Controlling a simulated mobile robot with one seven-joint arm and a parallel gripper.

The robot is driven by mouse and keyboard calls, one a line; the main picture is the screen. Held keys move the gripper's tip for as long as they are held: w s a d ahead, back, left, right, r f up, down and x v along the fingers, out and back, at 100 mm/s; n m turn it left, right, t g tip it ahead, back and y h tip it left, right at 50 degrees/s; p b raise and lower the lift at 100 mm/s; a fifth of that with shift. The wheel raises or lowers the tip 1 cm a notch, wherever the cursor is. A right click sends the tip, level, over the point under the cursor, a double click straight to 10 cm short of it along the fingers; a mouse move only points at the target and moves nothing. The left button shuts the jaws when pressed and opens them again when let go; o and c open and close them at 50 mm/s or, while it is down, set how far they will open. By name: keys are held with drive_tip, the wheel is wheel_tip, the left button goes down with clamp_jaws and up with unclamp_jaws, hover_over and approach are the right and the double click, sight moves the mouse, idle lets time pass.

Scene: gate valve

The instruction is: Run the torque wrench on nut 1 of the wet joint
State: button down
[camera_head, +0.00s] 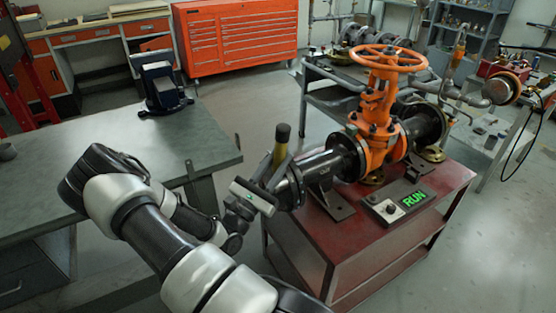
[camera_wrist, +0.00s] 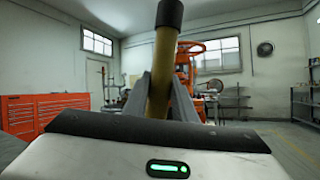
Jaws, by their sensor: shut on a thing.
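The torque wrench (camera_head: 281,152), a yellow shaft with a black end cap, stands nearly upright with a slight tilt in the head view. My gripper (camera_head: 268,172) is shut on it beside the near flange (camera_head: 297,178) of the black pipe. The wrist view shows the yellow shaft (camera_wrist: 161,70) between my fingers (camera_wrist: 160,98). The wrench's lower end is hidden, so I cannot tell whether it touches a nut. The orange gate valve (camera_head: 376,112) with its handwheel sits in the middle of the pipe. Single nuts are too small to tell apart.
The pipe rests on brackets on a dark red cart (camera_head: 300,250). A control box (camera_head: 386,210) and a lit green RUN sign (camera_head: 414,199) are on the cart. A grey workbench (camera_head: 80,175) with a vise (camera_head: 160,88) stands at left. An orange tool chest (camera_head: 235,38) is behind.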

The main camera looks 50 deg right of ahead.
drive_tip(key=shift+a+r, duration=0.15)
drive_tip(key=shift+a, duration=0.05)
idle(0.7)
drive_tip(key=shift+w+a+p, duration=0.15)
drive_tip(key=shift+w+a, duration=0.05)
drive_tip(key=shift+a, duration=0.5)
drive_tip(key=shift+w+a+p, duration=0.2)
drive_tip(key=shift+w+a, duration=0.05)
drive_tip(key=shift+a, duration=0.4)
drive_tip(key=shift+w+a+p, duration=0.15)
drive_tip(key=shift+w+a, duration=0.05)
drive_tip(key=shift+a, duration=0.5)
